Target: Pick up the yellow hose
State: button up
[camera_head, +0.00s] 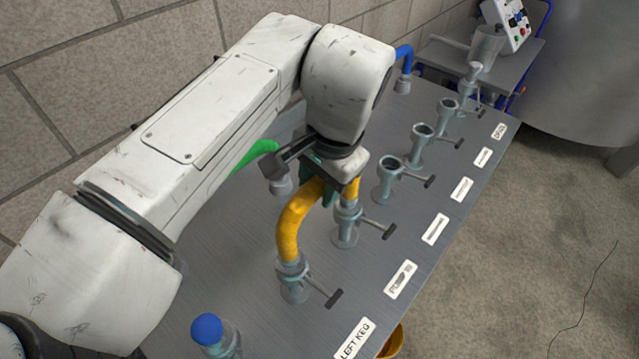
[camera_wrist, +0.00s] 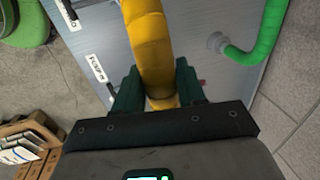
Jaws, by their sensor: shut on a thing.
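The yellow hose (camera_head: 292,222) is an arch over the metal bench. Its near end sits at the valve fitting (camera_head: 294,284) behind the LEFT KEG label (camera_head: 354,340). Its other end comes down at the following fitting (camera_head: 347,228), partly hidden by my wrist. My gripper (camera_head: 331,188) is shut on the hose near the top of the arch. In the wrist view the dark green fingers (camera_wrist: 158,88) stand on either side of the hose (camera_wrist: 150,45). The exact contact is partly hidden.
A green hose (camera_head: 254,153) lies behind my arm, and a blue hose (camera_head: 404,57) is at the far back. Several open valve fittings (camera_head: 391,178) with side handles line the bench's right side. A blue-capped bottle-like item (camera_head: 207,330) stands at the near edge. A wall rises at left.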

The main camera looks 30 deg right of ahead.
jog(key=shift+r+p, duration=0.4)
jog(key=shift+r, duration=0.25)
jog(key=shift+r+p, duration=0.9)
jog(key=shift+p, duration=0.05)
jog(key=s+r+p, duration=0.8)
jog(key=s+r, duration=0.1)
jog(key=s, duration=0.5)
jog(key=shift+a+p, duration=0.2)
jog(key=shift+p, duration=0.2)
